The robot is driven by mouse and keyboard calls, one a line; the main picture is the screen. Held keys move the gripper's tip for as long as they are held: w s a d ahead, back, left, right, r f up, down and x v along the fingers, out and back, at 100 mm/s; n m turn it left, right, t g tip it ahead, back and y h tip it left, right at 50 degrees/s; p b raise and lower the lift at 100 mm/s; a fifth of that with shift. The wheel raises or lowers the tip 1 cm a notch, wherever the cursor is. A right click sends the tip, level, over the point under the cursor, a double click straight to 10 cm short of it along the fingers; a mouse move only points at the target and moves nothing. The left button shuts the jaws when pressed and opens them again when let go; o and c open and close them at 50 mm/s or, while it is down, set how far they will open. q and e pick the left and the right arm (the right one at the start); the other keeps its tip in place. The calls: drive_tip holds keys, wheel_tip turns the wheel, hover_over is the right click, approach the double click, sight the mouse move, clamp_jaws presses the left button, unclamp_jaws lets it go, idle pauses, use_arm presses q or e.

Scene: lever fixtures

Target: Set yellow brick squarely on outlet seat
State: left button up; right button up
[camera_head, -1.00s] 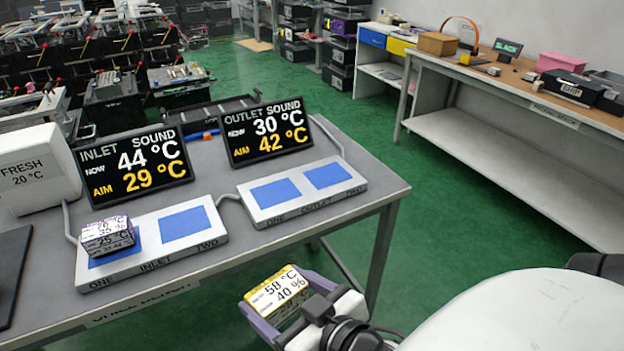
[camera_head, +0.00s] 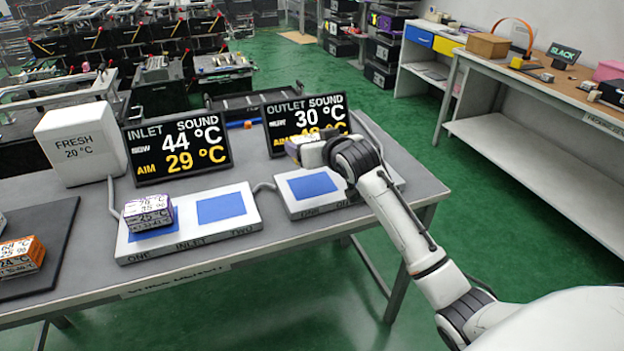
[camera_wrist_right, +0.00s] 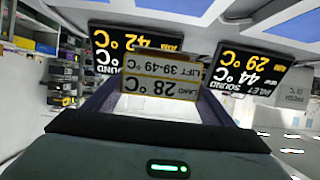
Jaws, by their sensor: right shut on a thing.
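My right gripper (camera_head: 303,151) is shut on the yellow brick. It holds the brick in the air in front of the outlet display, above the outlet plate (camera_head: 292,208). In the wrist view the brick (camera_wrist_right: 161,78) sits between the fingers, with a label reading 28 °C, LAND and LIFT 39-49 °C. In the head view my gripper mostly hides the brick. The outlet plate's left blue seat (camera_head: 313,186) is bare; my arm covers most of its right seat. My left gripper is not in view.
The outlet display (camera_head: 306,112) reads NOW 30 °C; its AIM line is partly covered. The inlet display (camera_head: 177,146) stands left. The inlet plate (camera_head: 188,222) carries a purple-and-white brick (camera_head: 149,211) and a bare seat. An orange brick (camera_head: 21,257) lies on a dark mat.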

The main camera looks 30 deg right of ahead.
wheel_tip(320, 180, down, 8)
drive_tip(key=shift+f, duration=0.1)
idle(0.4)
drive_tip(key=o, duration=1.3)
drive_tip(key=shift+f, duration=0.1)
drive_tip(key=v, duration=1.2)
drive_tip(key=shift+s, duration=0.1)
